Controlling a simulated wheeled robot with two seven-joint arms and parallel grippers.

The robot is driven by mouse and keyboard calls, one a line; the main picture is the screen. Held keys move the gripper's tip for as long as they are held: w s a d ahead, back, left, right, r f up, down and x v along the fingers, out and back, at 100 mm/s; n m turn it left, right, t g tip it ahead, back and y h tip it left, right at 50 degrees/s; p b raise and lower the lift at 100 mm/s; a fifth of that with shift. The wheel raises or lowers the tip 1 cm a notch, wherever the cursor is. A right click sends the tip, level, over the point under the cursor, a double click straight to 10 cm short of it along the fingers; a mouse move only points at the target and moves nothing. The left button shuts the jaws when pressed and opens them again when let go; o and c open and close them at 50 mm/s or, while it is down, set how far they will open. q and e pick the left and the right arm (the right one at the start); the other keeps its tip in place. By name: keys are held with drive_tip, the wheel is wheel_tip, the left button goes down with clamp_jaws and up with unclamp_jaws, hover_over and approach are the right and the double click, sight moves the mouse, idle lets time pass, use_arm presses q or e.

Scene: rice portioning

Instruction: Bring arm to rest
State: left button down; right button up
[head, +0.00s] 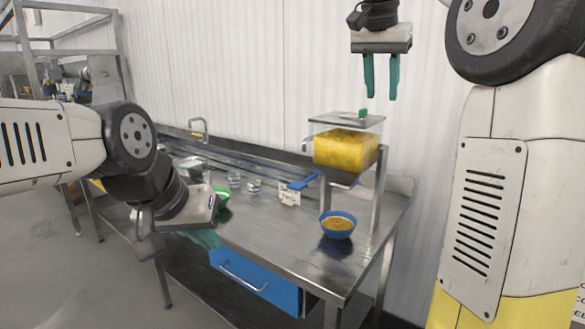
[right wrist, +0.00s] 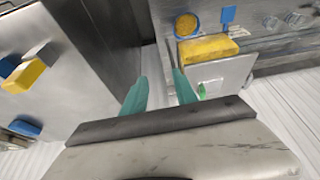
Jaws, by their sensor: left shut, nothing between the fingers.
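My right gripper (head: 381,96) hangs fingers down, open and empty, high above the dispenser at the back right of the table. In the right wrist view its two teal fingers (right wrist: 158,88) stand apart with nothing between them. My left gripper (head: 208,240) is low over the table's front edge at the left. Its teal fingers are shut and hold nothing, partly hidden behind the gripper body.
A lidded dispenser (head: 346,150) with yellow contents stands on a metal frame. A blue bowl (head: 338,226) with orange-brown food sits below it. A green bowl (head: 222,197), glasses (head: 254,185) and a blue-handled tool (head: 303,182) are on the steel table (head: 285,235). A blue drawer (head: 255,283) hangs beneath.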

drive_tip(key=s+a+f+n+t+y, duration=0.1)
drive_tip(key=s+a+f+n+y, duration=0.1)
drive_tip(key=s+f, duration=0.8)
drive_tip(key=s+a+f+n+t+y, duration=0.1)
drive_tip(key=s+f+n, duration=0.4)
drive_tip(key=s+f, duration=0.6)
wheel_tip(320, 180, down, 2)
drive_tip(key=shift+s+a+f+t+y, duration=0.2)
drive_tip(key=shift+s+a+t+y, duration=0.1)
drive_tip(key=shift+a+y, duration=0.65)
